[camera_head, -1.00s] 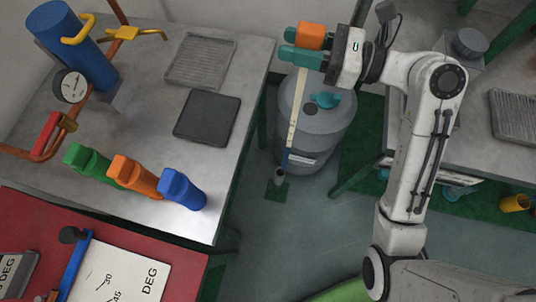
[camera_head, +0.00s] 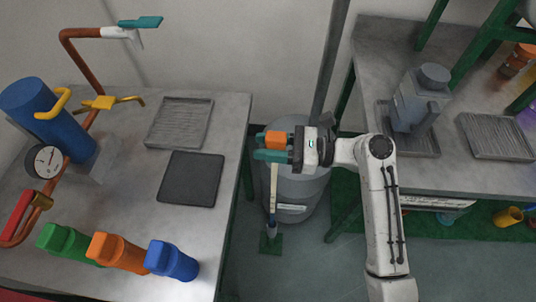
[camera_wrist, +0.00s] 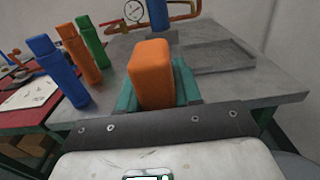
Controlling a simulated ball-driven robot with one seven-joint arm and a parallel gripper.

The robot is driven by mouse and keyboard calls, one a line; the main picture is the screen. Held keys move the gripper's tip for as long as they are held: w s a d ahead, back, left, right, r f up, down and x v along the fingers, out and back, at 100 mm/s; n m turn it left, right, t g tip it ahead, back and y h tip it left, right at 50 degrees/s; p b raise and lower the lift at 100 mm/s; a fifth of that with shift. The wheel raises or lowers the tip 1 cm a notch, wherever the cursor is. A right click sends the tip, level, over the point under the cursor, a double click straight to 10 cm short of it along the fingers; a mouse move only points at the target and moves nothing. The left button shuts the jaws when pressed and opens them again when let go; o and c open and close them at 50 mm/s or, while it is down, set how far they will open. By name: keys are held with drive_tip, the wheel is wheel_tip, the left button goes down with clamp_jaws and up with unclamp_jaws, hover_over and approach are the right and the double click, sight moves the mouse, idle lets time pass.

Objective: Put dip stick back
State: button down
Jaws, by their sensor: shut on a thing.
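The dip stick has an orange handle (camera_head: 275,138) and a long cream strip (camera_head: 273,185) with blue near its lower end. My gripper (camera_head: 270,150), with teal fingers, is shut on the orange handle, which also shows between the fingers in the wrist view (camera_wrist: 151,75). The stick hangs roughly upright in front of the grey drum (camera_head: 305,193). In the head view its lower end lines up with a small grey tube (camera_head: 271,230) on a green floor base (camera_head: 270,245). I cannot tell whether it is inside the tube. The drum's top is mostly hidden by my gripper.
A grey table (camera_head: 120,195) on the left holds green, orange and blue bottles (camera_head: 172,260), a dark mat (camera_head: 191,178) and a gauge with pipes (camera_head: 45,161). A right bench (camera_head: 455,175) holds a grey container (camera_head: 420,100). A dark post (camera_head: 330,65) rises behind my gripper.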

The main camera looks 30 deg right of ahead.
drive_tip(key=shift+f, duration=2.05)
drive_tip(key=c, duration=0.8)
unclamp_jaws()
